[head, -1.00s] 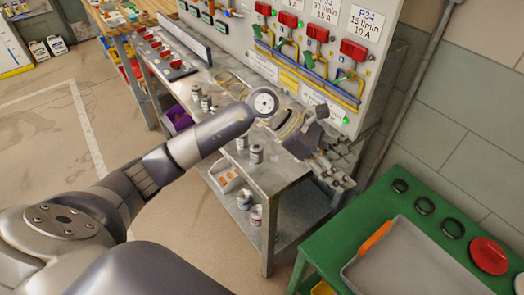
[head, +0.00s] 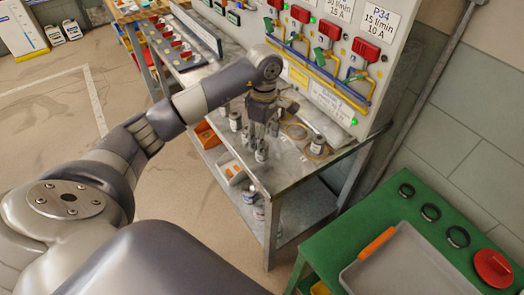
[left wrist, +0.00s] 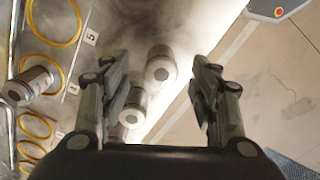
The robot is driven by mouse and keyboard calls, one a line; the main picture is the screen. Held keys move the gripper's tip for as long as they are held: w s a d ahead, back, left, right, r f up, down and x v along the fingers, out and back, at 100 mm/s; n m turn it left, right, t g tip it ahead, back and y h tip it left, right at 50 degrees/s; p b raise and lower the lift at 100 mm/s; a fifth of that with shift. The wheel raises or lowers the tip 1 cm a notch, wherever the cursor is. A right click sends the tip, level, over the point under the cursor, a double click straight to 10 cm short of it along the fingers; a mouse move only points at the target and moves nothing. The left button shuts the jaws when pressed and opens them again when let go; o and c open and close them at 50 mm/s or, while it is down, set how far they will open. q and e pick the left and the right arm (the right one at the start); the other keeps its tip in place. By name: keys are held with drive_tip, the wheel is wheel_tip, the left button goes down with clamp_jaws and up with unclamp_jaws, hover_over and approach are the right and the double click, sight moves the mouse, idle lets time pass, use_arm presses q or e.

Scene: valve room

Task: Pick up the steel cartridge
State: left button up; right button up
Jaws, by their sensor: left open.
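Several grey metal cartridges stand on the workbench under my left gripper (head: 261,132) in the head view. One cartridge (head: 261,153) is just below its fingers, and another cartridge (head: 235,121) is to their left. In the left wrist view my left gripper (left wrist: 160,68) is open and empty. A cartridge (left wrist: 161,66) shows between the fingertips, and another cartridge (left wrist: 133,106) shows nearer the left finger. A further cartridge (left wrist: 32,84) stands by the yellow rings. I cannot tell which one is the steel cartridge. My right gripper is not in view.
The metal bench (head: 285,172) has yellow rings on top and a lower shelf with cans. A panel with red valve handles (head: 330,28) rises behind it. A green table (head: 405,218) with a grey tray (head: 400,268) stands at right.

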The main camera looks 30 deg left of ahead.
use_arm(q)
drive_tip(key=f+p, duration=0.1)
drive_tip(key=f, duration=0.1)
drive_tip(key=f+p, duration=0.1)
drive_tip(key=f, duration=0.1)
drive_tip(key=shift+s+a+f, duration=0.15)
drive_tip(key=shift+a+f, duration=0.05)
drive_tip(key=shift+f, duration=0.45)
clamp_jaws()
